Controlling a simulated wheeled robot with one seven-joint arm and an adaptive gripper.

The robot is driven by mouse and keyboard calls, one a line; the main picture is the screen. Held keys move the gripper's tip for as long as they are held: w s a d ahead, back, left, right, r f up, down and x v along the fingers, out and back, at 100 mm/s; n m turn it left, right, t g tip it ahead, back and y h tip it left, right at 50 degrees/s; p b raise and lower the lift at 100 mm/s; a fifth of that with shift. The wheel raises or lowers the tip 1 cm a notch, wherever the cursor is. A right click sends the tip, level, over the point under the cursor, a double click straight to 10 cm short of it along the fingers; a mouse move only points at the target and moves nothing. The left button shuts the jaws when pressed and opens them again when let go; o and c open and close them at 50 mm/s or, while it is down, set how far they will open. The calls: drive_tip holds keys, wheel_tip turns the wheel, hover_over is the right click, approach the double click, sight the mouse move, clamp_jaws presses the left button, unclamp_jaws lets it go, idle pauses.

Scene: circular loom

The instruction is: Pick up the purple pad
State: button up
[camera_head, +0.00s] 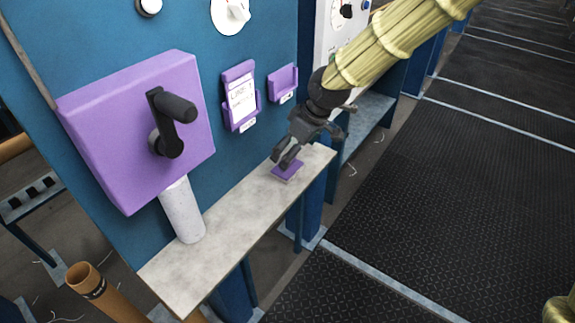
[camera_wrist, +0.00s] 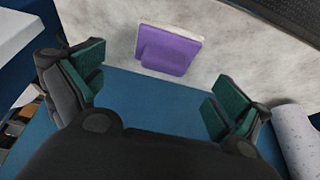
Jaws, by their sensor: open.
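The purple pad (camera_head: 287,171) lies flat on the pale stone-like shelf (camera_head: 225,222), near its right end in the head view. In the wrist view the pad (camera_wrist: 169,49) is a purple block with a smaller raised part and a pale edge. My gripper (camera_head: 285,162) is just above the pad in the head view, pointing down, and partly covers it. In the wrist view my gripper (camera_wrist: 155,90) is open, with its green-faced fingers wide apart. The pad shows beyond the space between them, and nothing is held.
A large purple box with a black crank (camera_head: 172,120) is on the blue panel at left, with a white cylinder (camera_head: 182,210) below it. Purple holders (camera_head: 241,97) (camera_head: 283,83) are on the panel behind the shelf. The shelf's middle is clear.

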drive_tip(key=shift+s+a+f+p, duration=0.1)
drive_tip(key=shift+a+f+p, duration=0.1)
drive_tip(key=shift+f+p, duration=0.2)
drive_tip(key=shift+p+x, duration=0.8)
drive_tip(key=shift+x, duration=1.4)
drive_tip(key=shift+s+d, duration=0.15)
drive_tip(key=c, duration=1.1)
